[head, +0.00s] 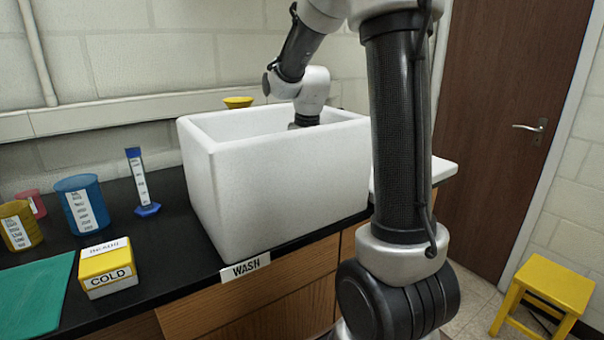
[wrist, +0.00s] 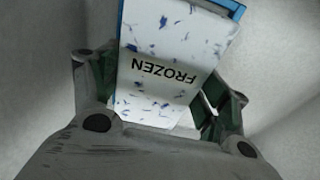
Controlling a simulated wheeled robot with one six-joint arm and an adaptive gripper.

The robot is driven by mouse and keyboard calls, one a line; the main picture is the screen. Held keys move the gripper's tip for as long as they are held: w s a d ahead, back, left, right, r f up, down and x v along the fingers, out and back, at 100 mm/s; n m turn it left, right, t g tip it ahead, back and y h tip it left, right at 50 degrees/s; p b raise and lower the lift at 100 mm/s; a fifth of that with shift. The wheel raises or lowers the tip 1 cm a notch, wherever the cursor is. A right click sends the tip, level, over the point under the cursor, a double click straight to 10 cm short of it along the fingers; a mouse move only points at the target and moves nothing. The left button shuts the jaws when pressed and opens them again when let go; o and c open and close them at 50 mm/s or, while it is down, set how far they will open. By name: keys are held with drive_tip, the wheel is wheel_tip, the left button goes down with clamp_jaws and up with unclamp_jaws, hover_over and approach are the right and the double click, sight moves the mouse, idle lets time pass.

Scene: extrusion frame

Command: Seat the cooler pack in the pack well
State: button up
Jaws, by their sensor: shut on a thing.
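The cooler pack (wrist: 178,45) is a flat white block with blue flecks, blue edges and the word FROZEN on its face. In the wrist view it lies between the fingers of my gripper (wrist: 158,92), which is shut on it. Pale walls surround it there. In the head view my arm reaches down into a deep white basin (head: 265,185) marked WASH, and the basin's front wall hides my gripper and the pack. I cannot make out a pack well in either view.
A yellow and white box (head: 108,268) marked COLD stands on the black counter left of the basin. Blue (head: 82,205), yellow (head: 20,226) and red beakers, a blue-based cylinder (head: 142,182) and a green mat (head: 36,292) are also left. A yellow stool (head: 545,297) stands right.

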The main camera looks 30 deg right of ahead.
drive_tip(key=shift+f, duration=0.25)
drive_tip(key=o, duration=1.3)
drive_tip(key=shift+f, duration=0.1)
drive_tip(key=r, duration=0.4)
drive_tip(key=s+r, duration=0.1)
drive_tip(key=r, duration=0.7)
drive_tip(key=shift+s, duration=0.4)
